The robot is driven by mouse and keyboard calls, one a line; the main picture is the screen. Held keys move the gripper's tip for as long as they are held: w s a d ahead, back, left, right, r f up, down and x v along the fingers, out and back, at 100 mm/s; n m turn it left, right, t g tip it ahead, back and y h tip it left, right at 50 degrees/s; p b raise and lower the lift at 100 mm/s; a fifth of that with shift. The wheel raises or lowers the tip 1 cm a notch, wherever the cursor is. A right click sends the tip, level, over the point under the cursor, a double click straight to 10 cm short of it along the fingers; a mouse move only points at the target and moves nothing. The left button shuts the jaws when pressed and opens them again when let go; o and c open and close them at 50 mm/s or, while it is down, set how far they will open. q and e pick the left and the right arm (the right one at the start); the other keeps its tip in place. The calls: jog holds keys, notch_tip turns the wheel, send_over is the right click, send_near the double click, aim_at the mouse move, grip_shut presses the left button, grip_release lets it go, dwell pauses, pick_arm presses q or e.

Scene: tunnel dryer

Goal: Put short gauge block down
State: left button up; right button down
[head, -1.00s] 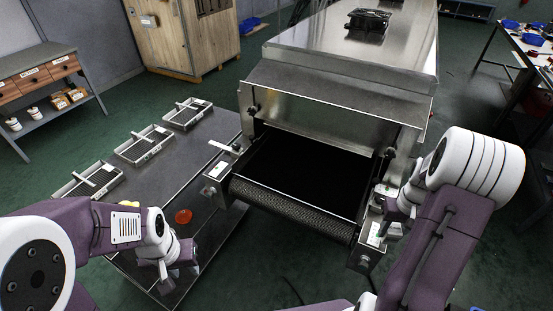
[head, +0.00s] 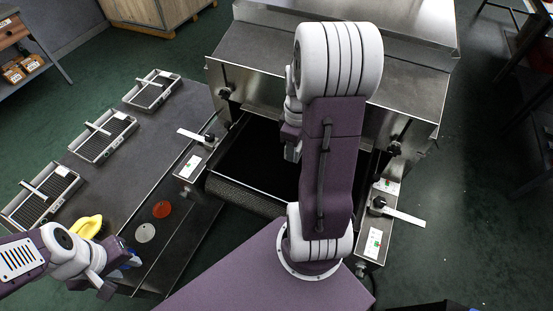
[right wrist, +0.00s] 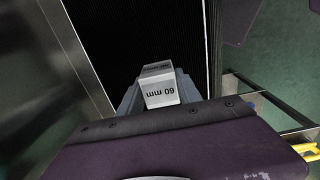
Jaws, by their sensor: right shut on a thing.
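In the head view my right gripper (head: 291,150) hangs over the dryer's belt mouth (head: 255,155), partly covered by my own arm, and the block is hidden there. My left gripper (head: 118,276) is over the near end of the side table, its fingers apart and with nothing seen between them.
Several wire trays (head: 104,136) lie along the grey side table (head: 145,180). A red disc (head: 161,209), a pale disc (head: 145,232) and a yellow object (head: 88,226) lie near my left arm. Lever handles (head: 400,213) flank the belt mouth. The metal dryer hood (head: 255,80) rises behind.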

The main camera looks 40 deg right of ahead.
jog(key=w+a+f, duration=0.1)
jog(key=w, duration=0.1)
jog(key=w+f, duration=0.2)
jog(key=w, duration=0.1)
jog(key=w+a+f, duration=0.1)
jog(key=w+f, duration=0.1)
jog(key=w, duration=0.1)
jog(key=shift+a+f, duration=0.1)
jog(key=shift+a, duration=0.25)
jog(key=shift+w+a, duration=0.1)
jog(key=shift+w, duration=0.1)
notch_tip(320, 180, down, 4)
jog(key=shift+f+b, duration=0.15)
jog(key=shift+b, duration=0.15)
pick_arm(q)
jog(key=shift+w+f, duration=0.25)
jog(key=shift+f, duration=0.1)
jog(key=shift+f, duration=0.1)
pick_arm(e)
jog(key=shift+s, duration=0.1)
jog(key=c, duration=0.8)
grip_release()
jog(key=shift+f, duration=0.1)
